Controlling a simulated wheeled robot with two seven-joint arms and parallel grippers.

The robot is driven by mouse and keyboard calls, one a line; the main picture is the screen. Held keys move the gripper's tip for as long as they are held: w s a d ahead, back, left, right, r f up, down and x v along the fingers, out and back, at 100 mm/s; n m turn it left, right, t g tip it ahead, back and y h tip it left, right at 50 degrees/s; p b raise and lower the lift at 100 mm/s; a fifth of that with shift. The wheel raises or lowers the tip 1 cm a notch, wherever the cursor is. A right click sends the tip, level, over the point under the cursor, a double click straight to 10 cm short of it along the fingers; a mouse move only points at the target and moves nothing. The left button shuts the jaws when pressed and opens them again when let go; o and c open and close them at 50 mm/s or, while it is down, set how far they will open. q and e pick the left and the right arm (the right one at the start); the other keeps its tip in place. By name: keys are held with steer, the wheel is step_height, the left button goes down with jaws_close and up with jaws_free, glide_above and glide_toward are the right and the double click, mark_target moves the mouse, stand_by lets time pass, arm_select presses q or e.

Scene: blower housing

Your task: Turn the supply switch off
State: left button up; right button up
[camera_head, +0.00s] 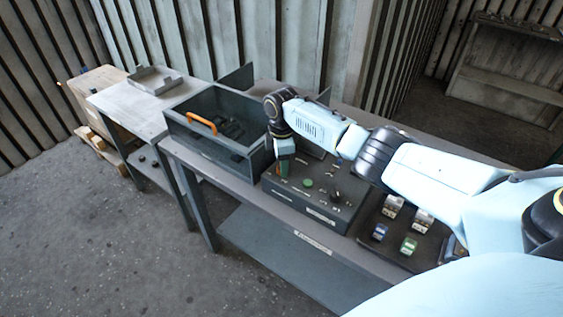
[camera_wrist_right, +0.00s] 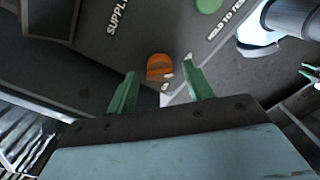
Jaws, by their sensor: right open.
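The supply switch, an orange knob (camera_wrist_right: 160,68), sits on the dark panel of the control box beside a partly cut-off white label reading "SUPPL". The control box (camera_head: 318,211) stands on the long bench in the head view. My right gripper (camera_wrist_right: 160,72) is open, with its two green fingers on either side of the orange knob in the wrist view. I cannot tell whether they touch it. In the head view the right gripper (camera_head: 283,168) points down at the left end of the box and largely hides the knob.
A green button (camera_head: 308,183) and several dark knobs sit on the same panel. A grey open bin (camera_head: 215,143) with an orange handle (camera_head: 201,123) stands left of the box. Small blue and green parts (camera_head: 409,246) lie to the right, under my arm.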

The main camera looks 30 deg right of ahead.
step_height(320, 180, up, 13)
stand_by(0.3)
steer(key=shift+f, duration=0.1)
